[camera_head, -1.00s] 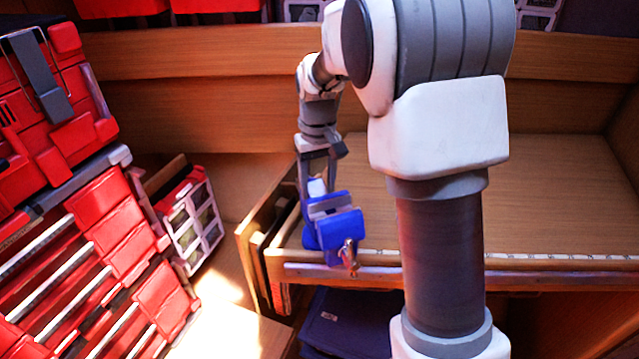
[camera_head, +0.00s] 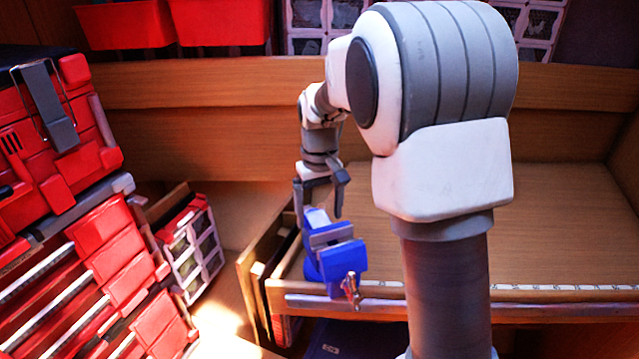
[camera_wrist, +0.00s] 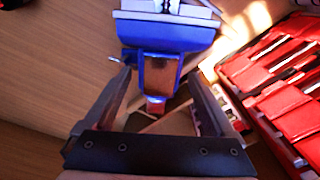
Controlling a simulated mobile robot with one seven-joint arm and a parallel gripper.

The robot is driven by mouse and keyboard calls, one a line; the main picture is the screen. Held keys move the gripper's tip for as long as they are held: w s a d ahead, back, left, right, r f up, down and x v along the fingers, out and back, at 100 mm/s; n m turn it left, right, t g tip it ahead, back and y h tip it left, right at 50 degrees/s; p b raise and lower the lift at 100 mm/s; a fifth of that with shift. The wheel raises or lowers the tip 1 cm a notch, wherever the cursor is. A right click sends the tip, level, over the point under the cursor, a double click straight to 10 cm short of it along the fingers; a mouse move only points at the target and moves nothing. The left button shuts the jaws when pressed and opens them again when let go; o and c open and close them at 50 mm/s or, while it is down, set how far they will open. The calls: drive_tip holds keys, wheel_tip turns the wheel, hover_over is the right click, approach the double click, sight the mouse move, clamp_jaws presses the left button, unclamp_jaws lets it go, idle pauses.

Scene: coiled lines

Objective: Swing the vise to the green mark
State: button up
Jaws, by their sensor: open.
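The blue vise (camera_head: 335,262) sits at the front left corner of the wooden bench, with a metal screw handle at its front. In the wrist view the vise (camera_wrist: 165,38) is at the top centre, with its blue and brown rear part reaching down between the finger tips. My gripper (camera_head: 322,206) is open just above and behind the vise in the head view. In the wrist view my gripper (camera_wrist: 160,85) has its fingers apart on either side of that rear part, and I cannot tell if they touch it. No green mark shows in these frames.
A red tool chest (camera_head: 95,240) stands to the left of the bench. A small organizer (camera_head: 190,245) stands between them. The bench top (camera_head: 560,230) is clear to the right, with a ruler strip (camera_head: 560,287) along its front edge. Red bins (camera_head: 222,22) hang at the back.

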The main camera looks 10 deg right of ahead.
wheel_tip(320, 180, up, 17)
drive_tip(key=shift+f, duration=0.2)
idle(0.3)
drive_tip(key=s+d+r+m+t, duration=0.1)
drive_tip(key=s+d+t, duration=0.15)
drive_tip(key=s, duration=1.25)
drive_tip(key=s+f+m+t, duration=0.1)
drive_tip(key=s+f+t, duration=0.2)
drive_tip(key=s+f, duration=0.3)
drive_tip(key=s, duration=0.4)
drive_tip(key=shift+f, duration=0.15)
